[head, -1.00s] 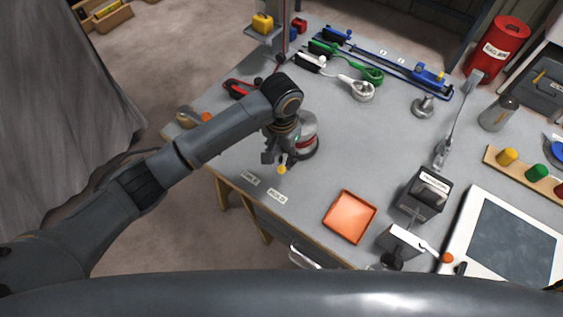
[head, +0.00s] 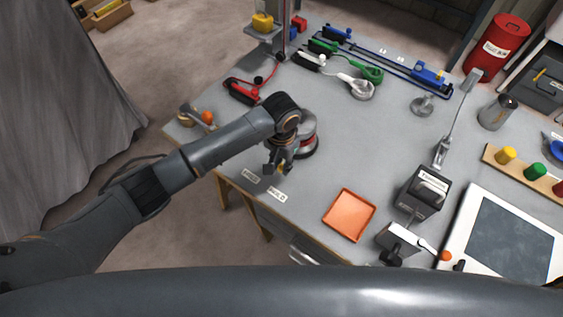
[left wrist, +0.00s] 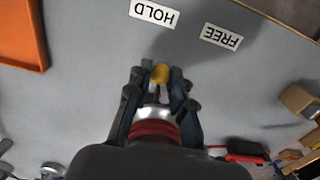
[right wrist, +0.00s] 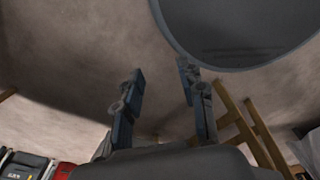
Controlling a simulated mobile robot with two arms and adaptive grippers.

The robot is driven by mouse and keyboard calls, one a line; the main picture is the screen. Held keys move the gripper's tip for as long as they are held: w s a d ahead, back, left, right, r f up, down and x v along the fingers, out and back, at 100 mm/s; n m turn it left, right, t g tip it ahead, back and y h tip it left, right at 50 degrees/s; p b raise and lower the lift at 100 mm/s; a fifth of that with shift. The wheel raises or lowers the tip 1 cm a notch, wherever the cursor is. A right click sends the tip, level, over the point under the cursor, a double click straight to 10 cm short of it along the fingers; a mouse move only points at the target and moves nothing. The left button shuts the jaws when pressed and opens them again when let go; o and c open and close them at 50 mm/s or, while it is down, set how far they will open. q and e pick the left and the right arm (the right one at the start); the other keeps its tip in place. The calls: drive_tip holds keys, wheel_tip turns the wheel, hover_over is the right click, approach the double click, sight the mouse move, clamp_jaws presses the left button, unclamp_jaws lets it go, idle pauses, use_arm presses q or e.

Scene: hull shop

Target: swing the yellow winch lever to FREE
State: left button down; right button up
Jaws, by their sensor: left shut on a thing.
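The winch (head: 307,143), a silver and red drum, stands near the bench's left front edge, partly hidden by my left arm. Its yellow lever knob (left wrist: 160,73) shows between the fingertips in the left wrist view. The lever points toward the HOLD label (left wrist: 155,12); the FREE label (left wrist: 221,37) is to the right of it there. In the head view, FREE (head: 250,177) is left of HOLD (head: 277,193). My left gripper (head: 279,167) is shut on the lever, just below the knob. My right gripper (right wrist: 162,88) is open and empty, over the floor.
An orange tray (head: 349,215) lies right of the labels. A black box (head: 425,193) and a small orange-knobbed lever device (head: 404,240) stand further right. A red-handled tool (head: 243,90) lies behind my left arm. The bench around the labels is clear.

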use_arm(q)
drive_tip(key=shift+a, duration=0.15)
drive_tip(key=shift+w+a+r+m+p, duration=0.15)
drive_tip(key=shift+a+m+p, duration=0.25)
drive_tip(key=shift+m+p, duration=0.5)
drive_tip(key=m, duration=0.1)
drive_tip(key=a+m+p, duration=0.1)
drive_tip(key=shift+w+m, duration=0.3)
drive_tip(key=m, duration=0.1)
drive_tip(key=w+a+m, duration=0.1)
drive_tip(key=shift+m, duration=0.3)
drive_tip(key=shift+w+a+m, duration=0.25)
drive_tip(key=shift+w+m, duration=0.05)
drive_tip(key=shift+m, duration=0.45)
drive_tip(key=shift+w+a+m, duration=0.2)
drive_tip(key=shift+w+m, duration=0.05)
drive_tip(key=shift+m, duration=0.5)
drive_tip(key=c, duration=1.2)
unclamp_jaws()
